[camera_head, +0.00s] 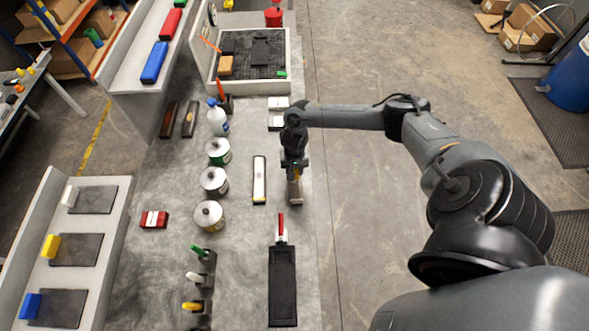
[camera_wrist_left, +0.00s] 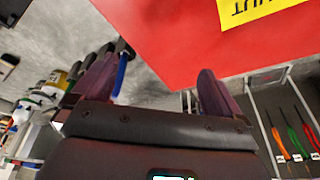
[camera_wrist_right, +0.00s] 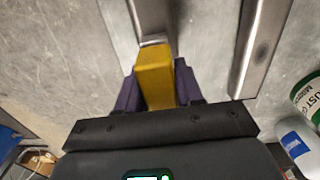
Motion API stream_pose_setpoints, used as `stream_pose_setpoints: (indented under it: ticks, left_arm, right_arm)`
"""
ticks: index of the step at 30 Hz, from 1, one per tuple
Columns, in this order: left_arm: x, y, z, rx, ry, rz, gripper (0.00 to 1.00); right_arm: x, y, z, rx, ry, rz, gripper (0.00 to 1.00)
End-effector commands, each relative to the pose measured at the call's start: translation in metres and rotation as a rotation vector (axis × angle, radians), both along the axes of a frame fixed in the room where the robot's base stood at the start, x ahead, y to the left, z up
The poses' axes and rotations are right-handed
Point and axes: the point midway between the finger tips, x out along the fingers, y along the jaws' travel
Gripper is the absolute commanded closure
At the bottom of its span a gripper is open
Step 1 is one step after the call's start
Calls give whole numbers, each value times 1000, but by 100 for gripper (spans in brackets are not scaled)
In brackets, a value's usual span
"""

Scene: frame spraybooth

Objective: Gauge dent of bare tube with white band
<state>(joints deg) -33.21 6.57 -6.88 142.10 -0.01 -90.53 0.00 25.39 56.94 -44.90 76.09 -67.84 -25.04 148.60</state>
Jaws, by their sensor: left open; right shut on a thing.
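My right gripper (camera_head: 295,172) is over the bench's right part. In the right wrist view, its purple fingers (camera_wrist_right: 158,85) are shut on a yellow block (camera_wrist_right: 155,72). A grey metal bar (camera_wrist_right: 152,18) lies straight beyond the block; whether they touch is unclear. In the head view, a pale metal piece (camera_head: 295,192) shows under the gripper. A pale bare tube (camera_head: 259,178) lies just left of it, with yellow at its near end. It also shows in the right wrist view (camera_wrist_right: 262,40). I cannot make out a white band. My left gripper (camera_wrist_left: 158,88) is open and empty.
Several cans (camera_head: 214,181) and a white-blue bottle (camera_head: 217,118) stand to the left. Two dark bars (camera_head: 180,119) lie farther left. A black tray (camera_head: 283,290) is in front. A walled box (camera_head: 285,84) stands at the back. A red surface (camera_wrist_left: 190,40) is close to my left gripper.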

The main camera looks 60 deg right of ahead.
Motion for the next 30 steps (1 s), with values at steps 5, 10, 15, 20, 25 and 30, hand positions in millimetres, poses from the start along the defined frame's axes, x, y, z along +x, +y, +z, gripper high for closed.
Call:
stream_pose_setpoints:
  ticks: [5,10,15,20,25,30]
  left_arm:
    - [0,-1,4,-3,-1,2,0]
    - [0,0,8,-2,0,2,0]
    - [0,1,10,2,0,-1,0]
    - [0,2,11,8,0,-6,0]
    - [0,3,10,11,0,-7,0]
    - [0,3,10,11,0,-7,0]
  right_arm:
    - [0,0,1,0,0,-1,100]
    - [0,0,1,0,0,0,100]
    - [0,0,1,-1,1,0,100]
    - [0,0,0,-1,1,0,100]
    - [0,0,0,0,0,0,100]
    - [0,0,0,0,0,0,100]
